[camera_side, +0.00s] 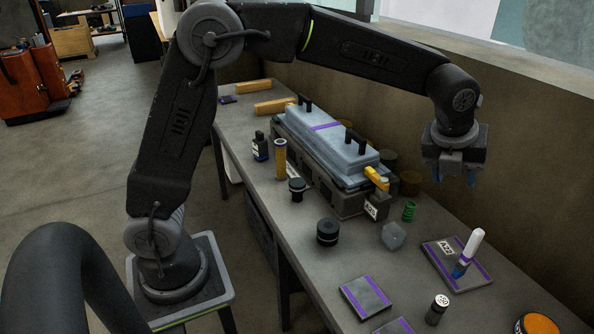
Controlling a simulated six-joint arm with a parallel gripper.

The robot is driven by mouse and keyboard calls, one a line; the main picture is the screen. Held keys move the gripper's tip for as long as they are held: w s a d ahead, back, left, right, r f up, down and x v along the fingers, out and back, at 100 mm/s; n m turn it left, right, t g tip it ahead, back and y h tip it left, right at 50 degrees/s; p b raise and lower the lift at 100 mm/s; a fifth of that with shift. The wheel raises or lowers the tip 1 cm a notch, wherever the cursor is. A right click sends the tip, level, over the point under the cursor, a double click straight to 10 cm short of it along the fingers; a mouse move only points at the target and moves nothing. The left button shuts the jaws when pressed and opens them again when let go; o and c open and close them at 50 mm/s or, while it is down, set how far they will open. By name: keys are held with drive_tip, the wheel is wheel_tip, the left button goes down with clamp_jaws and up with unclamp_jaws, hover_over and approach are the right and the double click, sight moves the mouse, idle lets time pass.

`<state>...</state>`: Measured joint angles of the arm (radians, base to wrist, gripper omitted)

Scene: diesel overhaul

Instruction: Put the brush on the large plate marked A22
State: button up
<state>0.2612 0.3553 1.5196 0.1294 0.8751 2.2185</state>
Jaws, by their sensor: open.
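The brush (472,247) has a white handle and a blue lower end. It stands slightly tilted, with its blue end down on a large grey plate (437,259) with purple stripes at the right of the table. A white label on that plate is turned and too small to read surely. My gripper (455,180) is open, points down and is empty. It hangs above and behind the brush in the picture, clearly apart from it.
A smaller purple-striped plate (366,298) and a small labelled cylinder (437,310) are at the front. A grey hexagonal part (394,236), green spring (409,211) and black cylinder (328,232) stand left of the large plate. A long engine cover (325,145) with handles lies behind.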

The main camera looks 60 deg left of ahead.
drive_tip(key=s+a+r+n, duration=0.3)
drive_tip(key=s+a+n, duration=0.2)
drive_tip(key=s+n, duration=0.5)
drive_tip(key=s+a+r+n, duration=0.2)
drive_tip(key=s+a+n, duration=0.3)
drive_tip(key=s+n, duration=0.5)
drive_tip(key=s+a+f+n+t, duration=0.1)
drive_tip(key=s+f+n, duration=0.2)
drive_tip(key=s+n, duration=0.5)
drive_tip(key=shift+s+a+f+n, duration=0.25)
drive_tip(key=shift+s+n, duration=0.1)
drive_tip(key=shift+n, duration=0.25)
